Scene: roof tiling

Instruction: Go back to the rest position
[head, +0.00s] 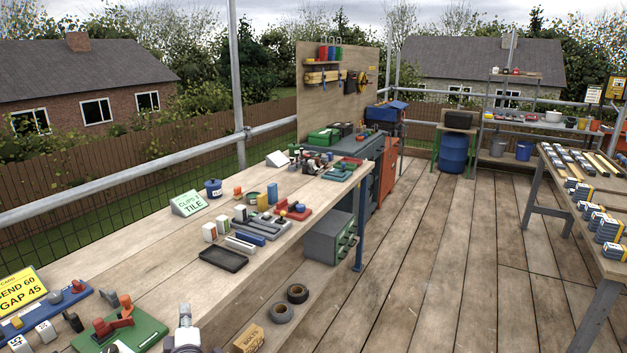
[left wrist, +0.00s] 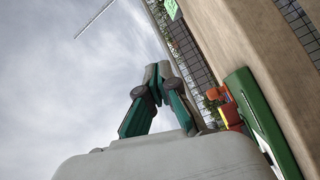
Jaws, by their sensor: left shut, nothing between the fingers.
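My left gripper (head: 186,326) shows only in part at the bottom edge of the head view, in front of the long wooden workbench (head: 130,258). In the left wrist view my left gripper (left wrist: 157,84) is shut, its dark and green fingers meeting with nothing between them, mostly against the sky. It appears apart from the bench objects. A green base plate with a red-orange fixture (head: 124,332) lies on the bench to its left; a green plate with red and orange parts (left wrist: 262,130) also shows in the left wrist view. My right gripper is in neither view.
A black tray (head: 223,258), a "CLIPS TILE" sign (head: 188,203) and a blue pot (head: 213,188) stand on the bench. A yellow sign (head: 20,291) stands at far left.

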